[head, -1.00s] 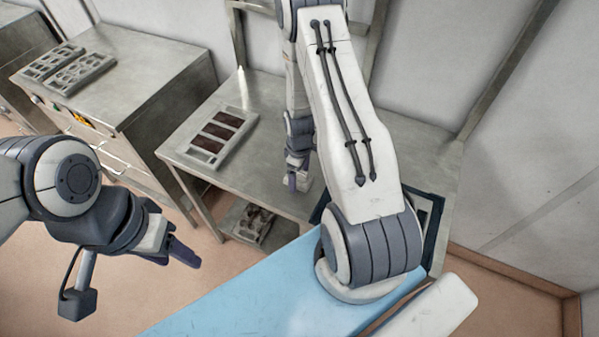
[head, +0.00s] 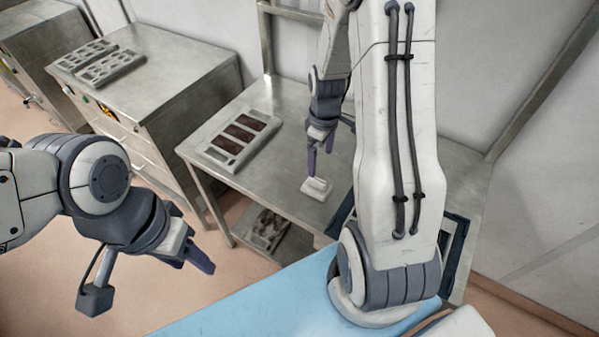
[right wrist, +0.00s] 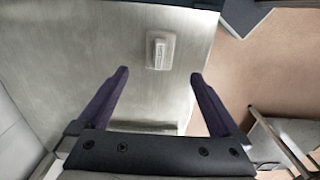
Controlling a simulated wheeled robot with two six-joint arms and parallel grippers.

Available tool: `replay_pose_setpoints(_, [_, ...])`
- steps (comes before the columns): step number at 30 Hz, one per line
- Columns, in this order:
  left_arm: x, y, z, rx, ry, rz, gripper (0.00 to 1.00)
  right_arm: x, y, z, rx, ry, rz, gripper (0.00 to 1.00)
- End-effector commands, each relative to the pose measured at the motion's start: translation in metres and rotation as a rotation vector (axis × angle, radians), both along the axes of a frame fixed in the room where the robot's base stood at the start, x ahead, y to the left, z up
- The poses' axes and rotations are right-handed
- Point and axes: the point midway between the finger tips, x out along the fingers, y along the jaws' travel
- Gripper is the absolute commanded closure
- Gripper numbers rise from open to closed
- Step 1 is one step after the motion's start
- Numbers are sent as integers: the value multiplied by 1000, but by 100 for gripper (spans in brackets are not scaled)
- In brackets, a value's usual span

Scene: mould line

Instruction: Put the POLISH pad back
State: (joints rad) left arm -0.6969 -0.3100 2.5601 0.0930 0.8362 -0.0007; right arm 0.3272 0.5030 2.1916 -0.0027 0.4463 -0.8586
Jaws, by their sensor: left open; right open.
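A small white pad (head: 316,189) lies on the steel table (head: 290,165), towards its front edge. It also shows in the right wrist view (right wrist: 160,52), with a raised grip and dark lettering too small to read. My right gripper (head: 319,160) is open above the pad, fingers pointing down. In the right wrist view the pad appears beyond and between the open fingertips, not gripped. My left gripper (head: 207,262) is open and empty, away from the table at the lower left.
A grey mould tray (head: 217,153) with dark cavities lies on the table left of the pad. A dark-framed item (head: 457,248) is partly hidden behind my right arm. Another tray (head: 268,228) sits on the lower shelf. A steel cabinet (head: 165,80) stands at left.

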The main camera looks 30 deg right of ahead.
Motion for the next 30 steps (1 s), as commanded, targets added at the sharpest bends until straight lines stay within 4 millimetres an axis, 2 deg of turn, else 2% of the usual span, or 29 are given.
replay_pose_setpoints(2, [0,0,0,0,0,0,48,0,1,2,0,0,1,0])
replay_pose_setpoints(5, [0,0,0,0,0,0,48,2,18,12,0,-8,11,0])
replay_pose_setpoints(8, [0,0,0,0,0,0,48,-1,63,38,4,-21,29,0])
replay_pose_setpoints(10, [0,0,0,0,0,0,48,-13,106,61,13,-28,45,0])
replay_pose_setpoints(12, [0,0,0,0,0,0,48,-35,150,84,25,-34,61,0])
replay_pose_setpoints(15, [0,0,0,0,0,0,48,-79,199,111,46,-33,78,0])
replay_pose_setpoints(18, [0,0,0,0,0,0,48,-123,229,129,65,-26,95,0])
replay_pose_setpoints(21, [0,0,0,0,0,0,48,-159,243,139,81,-18,103,0])
replay_pose_setpoints(24, [0,0,0,0,0,0,48,-180,248,144,88,-9,107,0])
replay_pose_setpoints(30, [0,0,0,0,0,0,48,-191,249,146,91,-2,103,0])
